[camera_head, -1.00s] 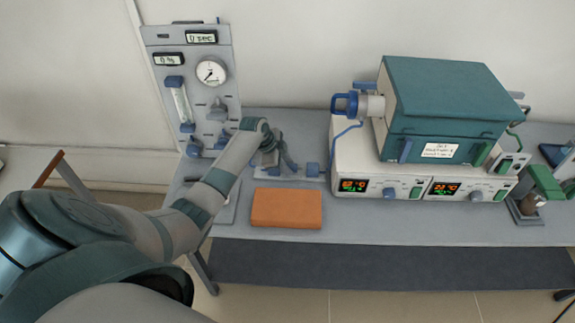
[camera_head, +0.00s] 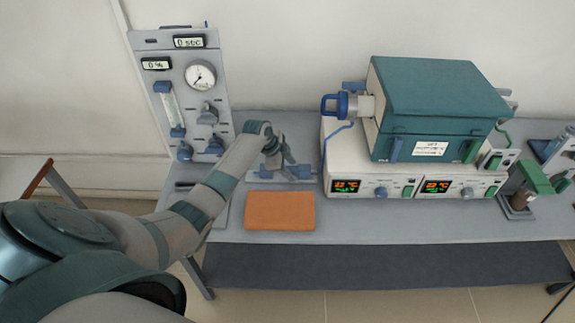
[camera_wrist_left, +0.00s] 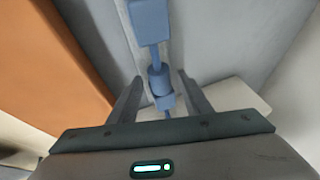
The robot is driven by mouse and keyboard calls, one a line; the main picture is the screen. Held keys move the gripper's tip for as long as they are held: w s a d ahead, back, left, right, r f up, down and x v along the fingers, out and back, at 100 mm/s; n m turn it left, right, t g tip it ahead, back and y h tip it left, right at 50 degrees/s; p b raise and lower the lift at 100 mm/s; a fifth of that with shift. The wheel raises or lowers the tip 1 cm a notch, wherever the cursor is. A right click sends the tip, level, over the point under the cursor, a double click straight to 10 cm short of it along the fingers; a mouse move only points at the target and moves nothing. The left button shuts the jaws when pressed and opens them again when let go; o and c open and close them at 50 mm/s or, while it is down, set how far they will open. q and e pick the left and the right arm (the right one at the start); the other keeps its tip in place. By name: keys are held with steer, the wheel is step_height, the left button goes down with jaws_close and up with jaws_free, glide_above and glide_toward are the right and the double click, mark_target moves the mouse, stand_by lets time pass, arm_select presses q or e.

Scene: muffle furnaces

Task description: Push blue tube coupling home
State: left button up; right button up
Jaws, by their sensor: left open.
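The blue tube coupling (camera_wrist_left: 160,82) lies between the two fingers of my left gripper (camera_wrist_left: 158,90) in the left wrist view. It is a short blue cylinder with a narrower blue part below it. A thin blue tube joins it to a blue block (camera_wrist_left: 150,20) at the top of that view. The fingers are open, with a visible gap on both sides of the coupling. In the head view, my left gripper (camera_head: 278,160) is low over the pale fixture behind the orange block, and the blue block (camera_head: 300,171) shows to its right. The gripper largely hides the coupling there. My right gripper is not in view.
An orange block (camera_head: 280,211) lies in front of the fixture. A gauge panel (camera_head: 178,80) stands behind left. A teal furnace (camera_head: 435,95) on a white control unit (camera_head: 375,172) stands right, with a blue-handled fitting (camera_head: 337,104). The bench front (camera_head: 380,223) is clear.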

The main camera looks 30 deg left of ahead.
arm_select(q)
steer(key=shift+s+a+r, duration=0.1)
steer(key=shift+s+a+r, duration=0.15)
steer(key=shift+r, duration=0.2)
steer(key=b+v, duration=0.3)
steer(key=v, duration=1.3)
steer(key=shift+r+b, duration=0.2)
steer(key=shift+b, duration=0.1)
